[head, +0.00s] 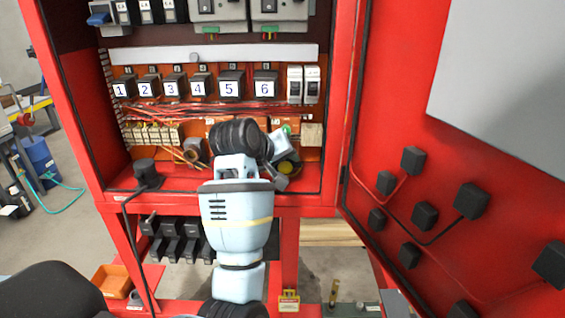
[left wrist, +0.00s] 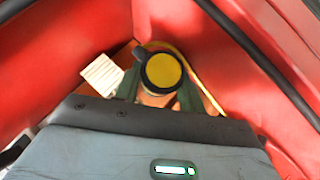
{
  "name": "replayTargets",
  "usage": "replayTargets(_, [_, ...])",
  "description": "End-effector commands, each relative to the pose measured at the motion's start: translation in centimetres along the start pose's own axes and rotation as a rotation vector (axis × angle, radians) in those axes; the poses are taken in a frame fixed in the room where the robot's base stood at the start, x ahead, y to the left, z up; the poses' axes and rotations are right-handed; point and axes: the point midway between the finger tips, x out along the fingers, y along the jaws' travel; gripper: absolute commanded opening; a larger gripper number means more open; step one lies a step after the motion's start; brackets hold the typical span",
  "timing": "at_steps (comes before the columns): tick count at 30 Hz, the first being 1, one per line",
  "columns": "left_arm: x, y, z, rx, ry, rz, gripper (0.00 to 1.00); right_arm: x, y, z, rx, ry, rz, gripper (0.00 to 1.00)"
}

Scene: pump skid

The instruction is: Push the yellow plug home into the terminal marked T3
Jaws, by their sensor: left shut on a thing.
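My left gripper (head: 284,178) is inside the red cabinet, low at its right end, with my own arm covering part of the view. It is shut on the yellow plug (left wrist: 163,71), a round yellow face with a dark rim, between the two fingers in the left wrist view. A little yellow of the plug (head: 287,167) shows beside the gripper in the head view. I cannot make out the T3 mark or its terminal in either view, nor whether the plug touches a terminal. My right gripper is not in view.
Black breakers numbered 1 to 6 (head: 229,88) line the cabinet above. A pale ribbed block (left wrist: 102,75) is left of the plug; red walls close in around it. A black box (head: 147,173) with a cable stands at the left. The open red door (head: 470,160) bounds the right.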

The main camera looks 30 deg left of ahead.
Motion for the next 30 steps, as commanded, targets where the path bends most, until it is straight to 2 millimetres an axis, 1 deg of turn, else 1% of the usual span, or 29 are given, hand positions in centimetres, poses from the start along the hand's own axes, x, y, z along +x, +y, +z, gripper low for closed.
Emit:
replayTargets(22, [0.86,0.03,-0.98,0.0,0.001,0.001,0.18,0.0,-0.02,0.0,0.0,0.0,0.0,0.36])
replayTargets(28, [0.85,0.03,-0.99,0.0,0.001,0.001,0.18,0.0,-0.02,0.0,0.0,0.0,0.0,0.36])
replayTargets(29, [0.84,0.03,-0.99,0.0,0.001,0.001,0.41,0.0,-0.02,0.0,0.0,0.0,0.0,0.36])
replayTargets(30, [0.84,0.03,-0.99,0.0,0.001,0.001,0.46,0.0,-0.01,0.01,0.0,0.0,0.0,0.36])
